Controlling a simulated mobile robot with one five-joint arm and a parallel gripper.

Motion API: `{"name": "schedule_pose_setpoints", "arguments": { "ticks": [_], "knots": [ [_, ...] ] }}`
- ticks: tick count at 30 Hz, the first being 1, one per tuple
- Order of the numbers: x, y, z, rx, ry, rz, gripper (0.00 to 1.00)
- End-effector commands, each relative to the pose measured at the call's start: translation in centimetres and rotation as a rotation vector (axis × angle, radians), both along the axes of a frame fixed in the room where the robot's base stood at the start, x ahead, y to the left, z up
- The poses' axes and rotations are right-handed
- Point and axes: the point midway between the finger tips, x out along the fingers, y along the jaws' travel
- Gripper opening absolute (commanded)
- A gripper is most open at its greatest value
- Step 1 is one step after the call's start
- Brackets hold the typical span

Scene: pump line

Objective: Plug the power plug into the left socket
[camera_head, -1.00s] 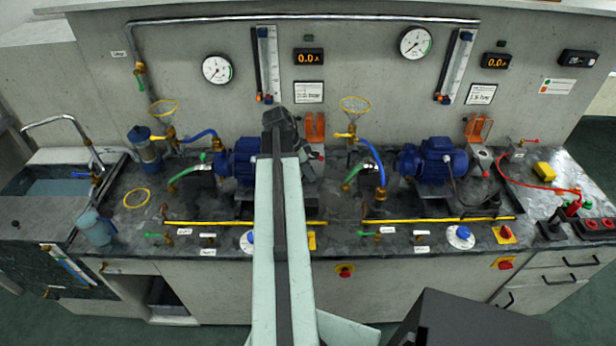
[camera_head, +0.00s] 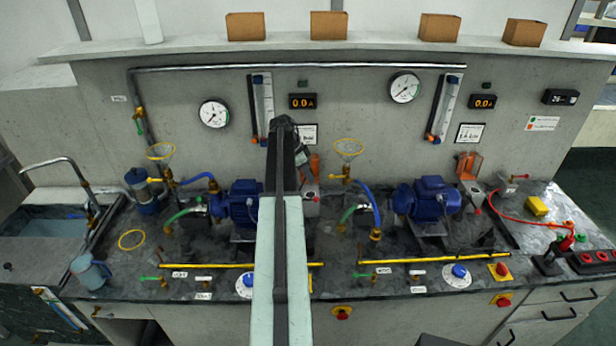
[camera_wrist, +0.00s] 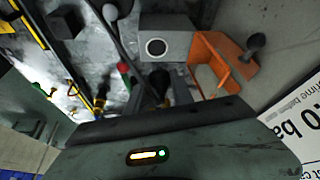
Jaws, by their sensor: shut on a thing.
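My gripper (camera_wrist: 160,92) is shut on the dark power plug (camera_wrist: 158,80), which shows only partly between the fingers in the wrist view. The left socket is a grey box (camera_wrist: 170,28) with a white-ringed round opening, just beyond the plug. The plug and the opening look apart, but the depth gap is hard to tell. The socket's orange cover (camera_wrist: 240,66) stands open at its right. In the head view, the left socket (camera_head: 310,204) and its orange cover (camera_head: 314,165) show just right of my arm, which hides the gripper's fingers and the plug.
A black cable (camera_wrist: 108,32) runs past the socket in the wrist view. The left blue pump (camera_head: 243,203) stands left of my arm, the right one (camera_head: 427,198) farther right. A second socket (camera_head: 473,193) has its own orange cover (camera_head: 468,165). A yellow-rimmed funnel (camera_head: 349,147) stands nearby.

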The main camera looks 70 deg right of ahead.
Motion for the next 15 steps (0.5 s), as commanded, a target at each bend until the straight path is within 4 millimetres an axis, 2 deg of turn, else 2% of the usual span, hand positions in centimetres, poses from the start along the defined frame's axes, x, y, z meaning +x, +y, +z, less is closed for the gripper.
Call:
{"name": "schedule_pose_setpoints", "arguments": {
  "ticks": [1,15],
  "knots": [
    [0.0,0.0,-0.8,0.0,0.0,0.0,0.0],
    [0.0,0.0,-5.3,0.0,0.0,0.0,0.0]
  ]
}}
